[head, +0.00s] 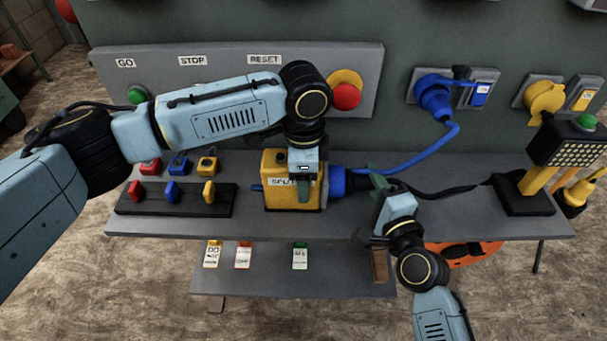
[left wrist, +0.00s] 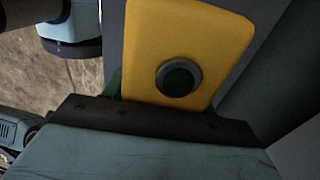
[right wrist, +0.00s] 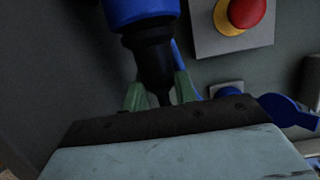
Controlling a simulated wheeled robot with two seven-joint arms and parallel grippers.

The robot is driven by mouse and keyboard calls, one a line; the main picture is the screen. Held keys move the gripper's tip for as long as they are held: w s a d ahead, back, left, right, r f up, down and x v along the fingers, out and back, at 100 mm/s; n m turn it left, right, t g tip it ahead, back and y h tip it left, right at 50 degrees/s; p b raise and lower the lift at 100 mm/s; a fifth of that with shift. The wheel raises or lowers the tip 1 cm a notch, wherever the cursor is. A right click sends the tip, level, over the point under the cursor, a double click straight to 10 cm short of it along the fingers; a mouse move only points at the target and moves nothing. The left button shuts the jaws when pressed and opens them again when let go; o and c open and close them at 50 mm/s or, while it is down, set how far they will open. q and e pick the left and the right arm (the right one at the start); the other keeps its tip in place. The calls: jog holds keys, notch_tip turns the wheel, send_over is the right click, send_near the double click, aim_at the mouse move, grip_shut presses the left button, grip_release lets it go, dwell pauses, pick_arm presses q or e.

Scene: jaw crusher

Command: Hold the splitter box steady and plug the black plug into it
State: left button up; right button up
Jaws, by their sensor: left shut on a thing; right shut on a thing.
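The yellow splitter box (head: 293,192) stands on the grey bench with a blue socket (head: 337,182) on its right side. My left gripper (head: 302,190) reaches down from above and is shut on the box; the box's yellow top (left wrist: 185,40) fills the left wrist view. My right gripper (head: 377,188) is shut on the black plug, right of the socket. In the right wrist view the black plug (right wrist: 153,62) sits between the green fingers and its front meets the blue cylinder (right wrist: 140,10) with no gap visible. How deep it sits is hidden.
A black cable (head: 440,191) runs right to a lamp stand (head: 525,195). A blue cable (head: 430,145) hangs from a blue wall plug (head: 434,95). Red, blue and yellow switches (head: 172,192) stand left of the box. A red emergency button (head: 347,95) is behind.

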pick_arm(q)
jog(key=shift+r, duration=0.1)
pick_arm(e)
jog(key=shift+a, duration=0.2)
jog(key=o, duration=1.1)
jog(key=shift+w+d, duration=0.15)
jog(key=shift+d, duration=4.35)
pick_arm(q)
jog(key=o, duration=1.5)
